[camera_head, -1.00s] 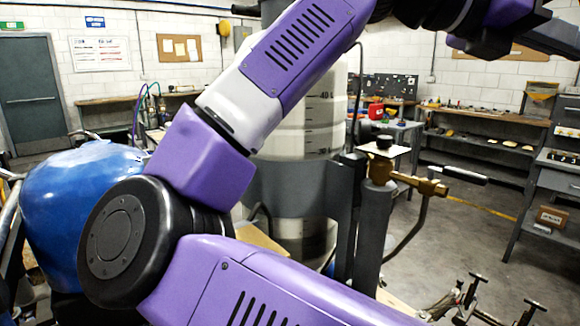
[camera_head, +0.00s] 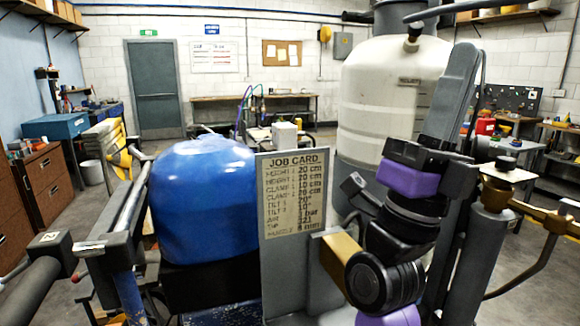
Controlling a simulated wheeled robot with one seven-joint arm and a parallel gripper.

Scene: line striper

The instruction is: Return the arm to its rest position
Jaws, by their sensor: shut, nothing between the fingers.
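My arm, with purple and black links (camera_head: 408,180), stands folded at the right of the head view, in front of the white tank (camera_head: 395,85). A round black joint (camera_head: 380,285) is low in the picture, with a purple link below it at the bottom edge. The upper links run up close beside dark grey upright metalwork (camera_head: 455,85). I cannot make out my gripper or its fingers among these dark parts. Nothing held by the arm can be seen.
A job card board (camera_head: 293,200) stands just left of my arm, beside the blue rounded tank (camera_head: 205,195). A grey post (camera_head: 485,250) and brass pipework (camera_head: 545,222) are close on the right. A black-gripped handle (camera_head: 35,285) is at lower left. Open floor lies farther back.

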